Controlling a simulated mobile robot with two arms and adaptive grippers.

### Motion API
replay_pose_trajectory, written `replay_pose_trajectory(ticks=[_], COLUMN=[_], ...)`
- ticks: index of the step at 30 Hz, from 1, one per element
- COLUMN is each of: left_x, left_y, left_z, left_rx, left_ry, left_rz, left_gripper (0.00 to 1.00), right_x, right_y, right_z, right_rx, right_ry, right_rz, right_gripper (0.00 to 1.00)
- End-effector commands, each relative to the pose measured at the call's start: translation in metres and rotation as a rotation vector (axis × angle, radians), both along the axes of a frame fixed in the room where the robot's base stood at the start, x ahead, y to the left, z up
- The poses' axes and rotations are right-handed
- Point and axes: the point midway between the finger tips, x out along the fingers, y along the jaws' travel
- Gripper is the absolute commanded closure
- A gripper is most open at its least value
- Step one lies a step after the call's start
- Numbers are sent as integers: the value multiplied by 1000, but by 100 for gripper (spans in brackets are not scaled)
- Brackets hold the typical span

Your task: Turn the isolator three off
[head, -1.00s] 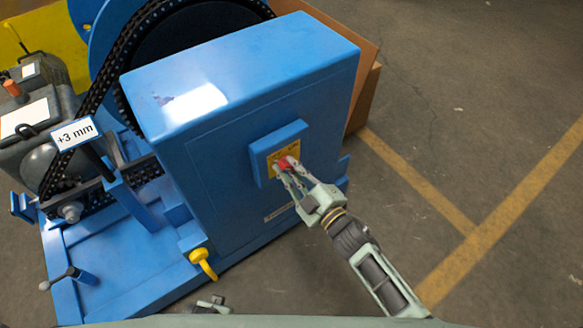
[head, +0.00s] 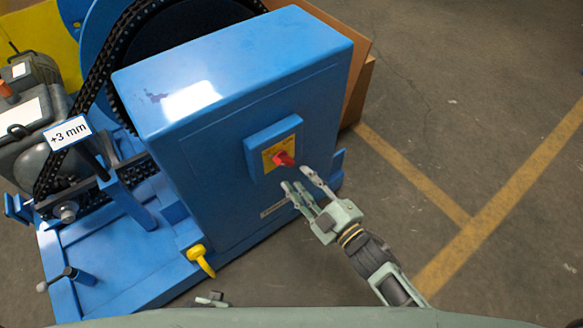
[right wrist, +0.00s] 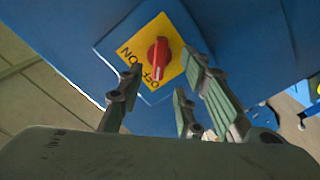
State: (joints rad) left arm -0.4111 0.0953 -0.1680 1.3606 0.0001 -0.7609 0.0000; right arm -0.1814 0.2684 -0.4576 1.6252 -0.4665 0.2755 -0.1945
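The isolator is a red rotary knob (head: 284,158) on a yellow plate (head: 269,161), set in a blue box on the side of the blue cabinet. In the right wrist view the red knob (right wrist: 158,60) lies with one end by the letters OFF; ON is printed beside them. No number three is readable. My right gripper (head: 296,180) is open and empty, its fingers spread, just below and in front of the knob, apart from it. Only a small part of my left gripper (head: 210,299) shows at the bottom edge.
The blue cabinet (head: 215,150) stands on a blue base with a chain (head: 90,105), a grey motor and a "+3 mm" sign (head: 67,133). A yellow handle (head: 201,261) sticks out low at the front. A brown box (head: 355,85) stands behind. The floor at right is clear.

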Motion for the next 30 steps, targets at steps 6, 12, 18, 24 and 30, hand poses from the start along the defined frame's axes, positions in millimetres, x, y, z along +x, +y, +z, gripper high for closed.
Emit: replay_pose_trajectory(ticks=[6, 12, 18, 24, 30], left_x=[-1, -1, -1, -1, 2], left_y=[0, 0, 1, 1, 0], left_z=[0, 0, 0, 0, 3], left_rx=[0, 1, 2, 2, 1], left_ry=[1, 1, 2, 2, -2], left_rz=[-1, -1, -1, -1, 0], left_gripper=[60, 60, 60, 60, 60], right_x=[-30, -40, -40, -40, -38], right_y=[-22, -29, -29, -29, -31], right_z=[0, 1, 1, 0, 1], right_rx=[0, 1, 1, 1, 2], right_ry=[2, -1, -1, -1, 9], right_rz=[0, 0, 0, 0, -12], right_gripper=[67, 67, 67, 67, 67])
